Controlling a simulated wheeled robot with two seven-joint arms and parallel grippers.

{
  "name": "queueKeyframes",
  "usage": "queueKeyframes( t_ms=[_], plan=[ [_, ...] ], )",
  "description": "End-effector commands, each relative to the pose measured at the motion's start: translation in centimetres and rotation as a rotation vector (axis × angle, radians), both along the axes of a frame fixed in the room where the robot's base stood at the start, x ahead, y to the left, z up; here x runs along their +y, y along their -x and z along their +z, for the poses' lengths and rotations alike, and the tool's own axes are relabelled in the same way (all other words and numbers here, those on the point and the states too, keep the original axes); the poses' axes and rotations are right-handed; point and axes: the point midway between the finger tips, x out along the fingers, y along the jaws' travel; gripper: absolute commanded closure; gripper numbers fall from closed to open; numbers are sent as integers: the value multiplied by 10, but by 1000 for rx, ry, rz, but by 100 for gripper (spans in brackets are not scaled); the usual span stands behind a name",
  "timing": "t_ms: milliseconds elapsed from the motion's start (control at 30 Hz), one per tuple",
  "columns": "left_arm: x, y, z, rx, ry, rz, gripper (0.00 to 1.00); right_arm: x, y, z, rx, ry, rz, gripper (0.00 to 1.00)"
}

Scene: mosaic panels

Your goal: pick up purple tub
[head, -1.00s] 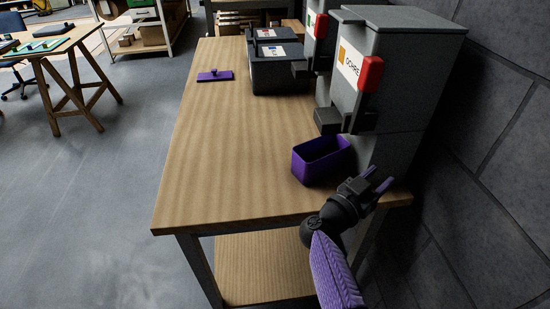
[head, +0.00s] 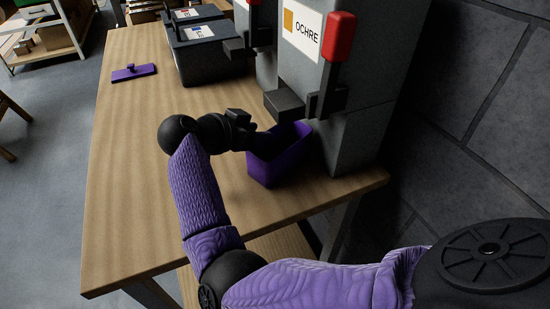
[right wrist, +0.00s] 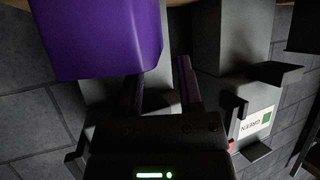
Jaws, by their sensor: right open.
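The purple tub (head: 280,158) is an open box standing on the wooden table (head: 150,170), below the dispenser marked OCHRE. My right gripper (head: 264,140) reaches it from the left in the head view, close to the tub's left side and rim. In the right wrist view the right gripper (right wrist: 163,85) shows two fingers spread apart with nothing between them. There the tub (right wrist: 100,40) fills the upper left, close to the left finger; I cannot tell whether they touch. My left gripper is not in view.
The OCHRE dispenser (head: 310,85) with a red handle stands just behind the tub, its dark spout overhanging it. A purple lid (head: 134,72) lies at the table's far left. A dark bin (head: 210,50) stands at the back. A stone wall (head: 480,100) closes the right side.

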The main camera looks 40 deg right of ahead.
Motion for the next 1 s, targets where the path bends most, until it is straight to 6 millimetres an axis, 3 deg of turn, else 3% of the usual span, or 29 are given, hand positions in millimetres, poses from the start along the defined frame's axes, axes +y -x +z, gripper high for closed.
queueKeyframes(
  t_ms=[33,167,400,600,1000],
  plan=[
    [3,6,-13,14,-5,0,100,-8,-1,-13,2,-1,-2,54],
    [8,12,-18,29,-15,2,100,-24,-4,-18,1,0,0,54],
    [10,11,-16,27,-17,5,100,-26,-4,-15,0,2,1,56],
    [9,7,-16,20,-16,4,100,-26,-4,-16,0,2,1,99],
    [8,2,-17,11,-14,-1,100,-26,-4,-16,1,2,0,100]
  ],
)
